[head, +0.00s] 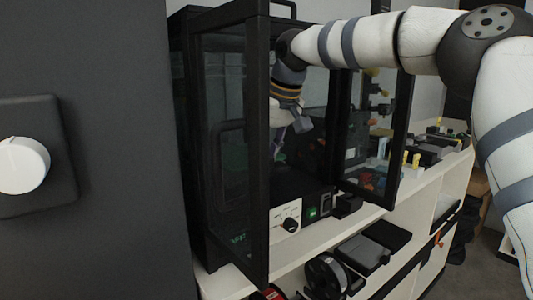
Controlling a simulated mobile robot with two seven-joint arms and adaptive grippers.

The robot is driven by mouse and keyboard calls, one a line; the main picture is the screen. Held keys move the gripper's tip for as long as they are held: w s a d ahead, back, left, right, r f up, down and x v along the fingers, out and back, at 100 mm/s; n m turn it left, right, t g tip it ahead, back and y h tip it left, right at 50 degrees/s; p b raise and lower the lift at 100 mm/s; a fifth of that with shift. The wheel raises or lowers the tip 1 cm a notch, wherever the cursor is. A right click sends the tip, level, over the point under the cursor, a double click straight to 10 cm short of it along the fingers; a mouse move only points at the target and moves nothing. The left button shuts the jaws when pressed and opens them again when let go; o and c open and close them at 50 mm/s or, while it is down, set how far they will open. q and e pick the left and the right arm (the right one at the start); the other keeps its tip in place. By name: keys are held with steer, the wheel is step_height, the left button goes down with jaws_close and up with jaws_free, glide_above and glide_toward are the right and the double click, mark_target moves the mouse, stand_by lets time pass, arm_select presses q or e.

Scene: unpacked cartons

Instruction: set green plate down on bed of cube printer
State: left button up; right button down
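The cube printer (260,97) is a black-framed enclosure on a white counter, with its glass doors swung open. My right arm comes in from the right, and my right gripper (279,146) is inside the front opening, pointing down. The door frame partly covers the gripper, so I cannot see whether its fingers are open or shut or hold anything. I cannot make out the green plate or the printer bed; the frame, dark glass and gripper hide most of the interior. My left gripper is not in view.
The open right door (372,140) stands close beside my arm. Small coloured items (425,153) crowd the counter to the right. A spool (326,275) sits on a lower shelf. A dark panel (90,150) fills the left.

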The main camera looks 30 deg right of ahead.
steer(key=shift+r, duration=0.25)
steer(key=shift+w+f, duration=0.2)
steer(key=shift+f, duration=1.1)
steer(key=c, duration=1.2)
jaws_free()
steer(key=shift+s, duration=0.1)
